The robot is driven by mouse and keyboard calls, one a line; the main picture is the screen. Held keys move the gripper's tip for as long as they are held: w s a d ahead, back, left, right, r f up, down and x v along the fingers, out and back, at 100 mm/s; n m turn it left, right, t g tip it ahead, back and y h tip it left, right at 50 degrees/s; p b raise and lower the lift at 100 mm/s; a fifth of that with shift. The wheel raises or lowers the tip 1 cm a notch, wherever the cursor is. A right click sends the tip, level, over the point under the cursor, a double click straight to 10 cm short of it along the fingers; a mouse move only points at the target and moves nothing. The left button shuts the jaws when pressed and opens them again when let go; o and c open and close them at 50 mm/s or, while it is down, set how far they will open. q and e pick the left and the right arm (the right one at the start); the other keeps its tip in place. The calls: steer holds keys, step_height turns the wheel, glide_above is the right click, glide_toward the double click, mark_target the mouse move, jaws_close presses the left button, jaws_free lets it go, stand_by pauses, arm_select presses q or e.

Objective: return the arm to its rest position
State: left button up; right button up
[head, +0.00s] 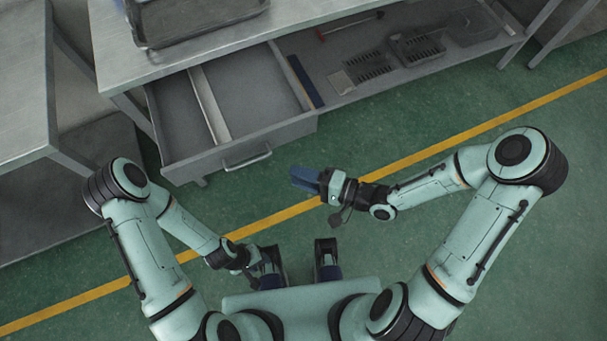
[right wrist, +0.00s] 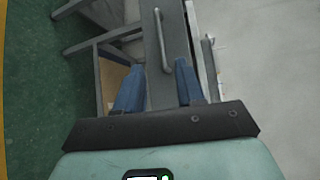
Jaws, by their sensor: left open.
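My right gripper (head: 305,179) is in the middle of the head view, with its blue fingers pointing left, near the front of the open drawer. In the right wrist view its two blue fingers (right wrist: 158,88) stand apart with nothing held between them. The drawer handle (right wrist: 164,40) shows beyond the fingertips. My left gripper (head: 262,270) is low in the head view, close in front of my body and partly hidden. It is open, and no object shows in it.
The grey drawer (head: 246,139) stands pulled out under the metal bench (head: 190,55), its handle (head: 248,160) facing me. A shelf (head: 360,45) with trays and a red-handled tool is to its right. Another metal table (head: 25,80) stands at left. Green floor (head: 480,120) is clear.

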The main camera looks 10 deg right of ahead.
steer(key=shift+s+d, duration=0.15)
stand_by(0.5)
steer(key=s+d+f+g+h+p, duration=0.1)
steer(key=s+d+f+h+p, duration=0.1)
steer(key=f+h+p, duration=0.3)
steer(key=s+d+f+g+h, duration=0.1)
steer(key=d+f+g+h, duration=0.1)
steer(key=f, duration=0.6)
steer(key=s+d+f+n+g+h+p, duration=0.1)
steer(key=s+d+f+g+h, duration=0.1)
steer(key=s, duration=0.3)
steer(key=s+d+f+n+g+h+p, duration=0.1)
steer(key=s+d+f+n+g+p, duration=0.1)
steer(key=s, duration=0.4)
steer(key=shift+d+f+g+h, duration=0.2)
steer(key=shift+f+g+h, duration=0.2)
steer(key=shift+g, duration=0.4)
